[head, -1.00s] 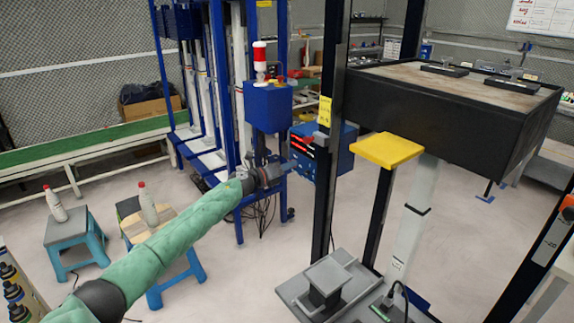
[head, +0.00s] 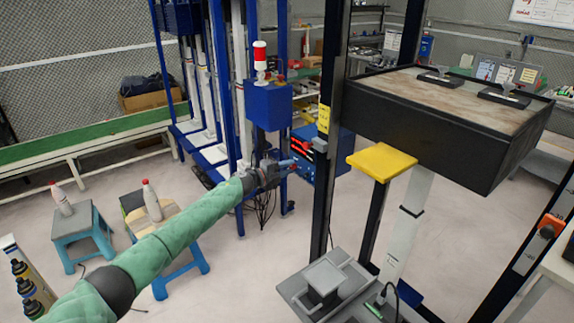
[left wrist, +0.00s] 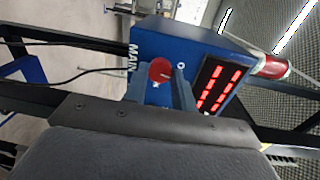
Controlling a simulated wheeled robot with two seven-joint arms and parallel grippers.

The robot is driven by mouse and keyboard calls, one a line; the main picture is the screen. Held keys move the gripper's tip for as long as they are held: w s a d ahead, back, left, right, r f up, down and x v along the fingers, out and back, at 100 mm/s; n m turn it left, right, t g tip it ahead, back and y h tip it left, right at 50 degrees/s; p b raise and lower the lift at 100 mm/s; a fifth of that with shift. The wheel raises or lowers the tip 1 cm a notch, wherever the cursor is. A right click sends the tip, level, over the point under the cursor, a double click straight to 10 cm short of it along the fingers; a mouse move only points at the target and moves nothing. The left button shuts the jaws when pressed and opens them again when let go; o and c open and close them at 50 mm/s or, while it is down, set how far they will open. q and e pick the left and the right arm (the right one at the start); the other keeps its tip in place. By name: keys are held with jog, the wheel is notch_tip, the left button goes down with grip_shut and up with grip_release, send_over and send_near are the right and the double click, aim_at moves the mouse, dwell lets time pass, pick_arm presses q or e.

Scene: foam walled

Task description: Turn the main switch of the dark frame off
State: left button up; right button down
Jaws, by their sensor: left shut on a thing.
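The dark frame (head: 324,100) stands in the middle of the head view, its black posts rising past a blue control box (head: 339,152) with red displays. In the left wrist view the control box (left wrist: 160,42) carries white MAIN lettering beside a round red switch (left wrist: 161,70) with a pale mark. My left gripper (head: 288,165) reaches the box's left side in the head view. In the left wrist view its blue-grey fingers (left wrist: 164,88) are shut around the red switch, one on each side. The switch is hidden in the head view. My right gripper is not in view.
A blue frame (head: 243,90) with a blue box and red-white lamp stands just behind my left arm. A yellow pad (head: 382,162) and a black tray (head: 440,125) are right of the post. Two stools (head: 82,238) with bottles stand at left.

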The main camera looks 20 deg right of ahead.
pick_arm(q)
jog(key=shift+n+p, duration=0.5)
jog(key=shift+n, duration=0.6)
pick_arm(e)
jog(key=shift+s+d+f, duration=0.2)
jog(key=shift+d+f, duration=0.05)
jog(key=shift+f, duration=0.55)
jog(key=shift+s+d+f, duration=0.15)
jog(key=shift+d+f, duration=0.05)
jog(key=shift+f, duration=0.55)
pick_arm(q)
jog(key=o, duration=1)
jog(key=shift+a, duration=0.15)
jog(key=shift+s+a+f+b, duration=0.15)
jog(key=shift+a+b, duration=0.15)
jog(key=shift+a, duration=0.3)
jog(key=shift+b+v, duration=0.85)
jog(key=shift+v, duration=2.3)
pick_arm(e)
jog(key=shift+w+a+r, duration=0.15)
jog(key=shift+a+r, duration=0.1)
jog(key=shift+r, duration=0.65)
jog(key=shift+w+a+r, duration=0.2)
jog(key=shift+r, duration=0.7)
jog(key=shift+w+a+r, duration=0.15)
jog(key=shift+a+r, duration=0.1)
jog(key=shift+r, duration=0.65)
